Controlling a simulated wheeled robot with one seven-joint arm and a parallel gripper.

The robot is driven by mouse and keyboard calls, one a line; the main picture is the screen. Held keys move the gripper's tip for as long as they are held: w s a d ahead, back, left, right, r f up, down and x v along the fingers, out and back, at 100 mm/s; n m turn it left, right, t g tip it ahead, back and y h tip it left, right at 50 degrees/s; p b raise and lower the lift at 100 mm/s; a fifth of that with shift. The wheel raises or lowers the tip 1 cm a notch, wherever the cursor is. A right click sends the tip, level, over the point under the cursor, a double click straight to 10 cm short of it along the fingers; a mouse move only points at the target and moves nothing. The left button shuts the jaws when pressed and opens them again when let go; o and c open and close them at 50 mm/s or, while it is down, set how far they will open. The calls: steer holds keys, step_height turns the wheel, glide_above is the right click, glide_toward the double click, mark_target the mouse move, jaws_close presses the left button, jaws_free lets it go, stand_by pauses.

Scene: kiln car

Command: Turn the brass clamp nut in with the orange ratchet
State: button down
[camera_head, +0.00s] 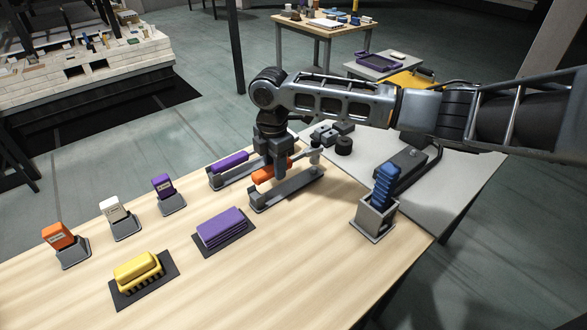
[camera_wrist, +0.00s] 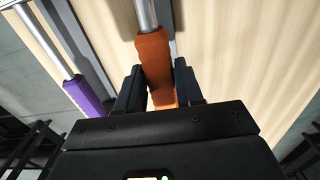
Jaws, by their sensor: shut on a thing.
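The orange ratchet (camera_head: 264,175) lies along a grey holder (camera_head: 290,191) on the wooden table. My gripper (camera_head: 273,172) points down over it and is shut on its orange handle. In the wrist view the orange handle (camera_wrist: 155,62) sits between both dark fingers (camera_wrist: 157,88), with its metal shaft running up out of the picture. In the head view, the ratchet's far end is near grey metal parts (camera_head: 330,133) at the table's back edge. I cannot make out the brass clamp nut in either view.
A purple-handled tool (camera_head: 230,161) lies in a parallel holder just left. A blue-handled thing (camera_head: 386,182) stands in a grey box at right. A purple block (camera_head: 221,229), a yellow block (camera_head: 137,270) and several small labelled blocks on stands occupy the left. The front right tabletop is clear.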

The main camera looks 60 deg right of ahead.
steer(key=shift+r+p, duration=1.25)
steer(key=shift+r, duration=0.4)
steer(key=c, duration=1.2)
jaws_free()
steer(key=shift+c, duration=0.2)
jaws_close()
